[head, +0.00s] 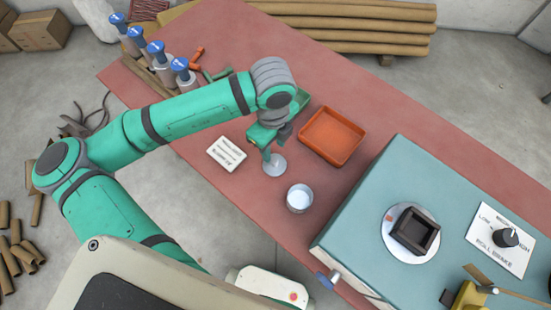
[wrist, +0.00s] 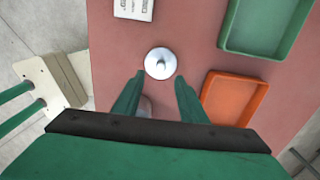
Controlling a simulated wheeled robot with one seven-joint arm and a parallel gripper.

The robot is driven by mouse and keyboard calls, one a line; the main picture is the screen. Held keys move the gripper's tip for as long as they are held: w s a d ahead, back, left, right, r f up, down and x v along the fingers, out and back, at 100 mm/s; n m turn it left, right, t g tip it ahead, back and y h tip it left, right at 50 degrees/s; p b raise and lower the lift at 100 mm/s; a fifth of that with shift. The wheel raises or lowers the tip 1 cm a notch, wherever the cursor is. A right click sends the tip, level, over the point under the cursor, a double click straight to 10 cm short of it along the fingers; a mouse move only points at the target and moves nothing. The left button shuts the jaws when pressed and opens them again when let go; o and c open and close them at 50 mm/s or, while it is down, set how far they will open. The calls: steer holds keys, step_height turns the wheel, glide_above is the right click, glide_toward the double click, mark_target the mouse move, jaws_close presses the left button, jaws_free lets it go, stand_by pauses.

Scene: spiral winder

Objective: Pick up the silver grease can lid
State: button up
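The silver grease can lid (head: 276,166) is a round disc lying flat on the red table. In the wrist view the lid (wrist: 160,63) shows a small knob at its middle. My gripper (head: 267,153) is above the lid. In the wrist view my gripper (wrist: 160,80) is open and empty, its two green fingers apart, with the lid just beyond the tips. The fingers look above the lid, not touching it; the exact height I cannot tell. An open silver can (head: 299,199) with pale contents stands near the lid, and it is mostly hidden in the wrist view.
An orange tray (head: 331,136) lies right of the lid, with a green tray (wrist: 264,25) behind it. A white card (head: 226,153) lies left. A blue machine (head: 357,205) stands at the right. Several blue-capped bottles (head: 182,73) stand at the far left.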

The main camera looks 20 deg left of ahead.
mark_target(275, 161)
steer(key=shift+d+f, duration=0.1)
steer(key=shift+f, duration=3.8)
steer(key=shift+w, duration=0.1)
steer(key=shift+c, duration=0.3)
jaws_close()
